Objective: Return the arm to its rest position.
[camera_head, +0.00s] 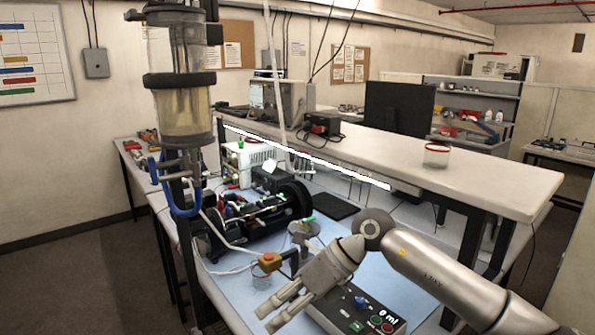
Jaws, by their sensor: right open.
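My right arm comes in from the right, and its gripper (269,317) points down and left over the blue bench mat (245,290). The fingers are apart with nothing between them. The gripper hangs in front of the control box (392,320), which shows "0 ml" and has a blue knob with green and red buttons, and it hides part of that box. A clear cylinder (182,120) with dark bands stands upright at upper left and holds a pale yellowish content. My left gripper is out of view.
An orange-topped fitting (270,261) stands close left of my right gripper. Black apparatus with a wheel (292,200) and loose tubing lies behind it. A raised white shelf (480,180) carries a red-rimmed glass (436,155) and a dark monitor (398,106). Bare mat lies at front left.

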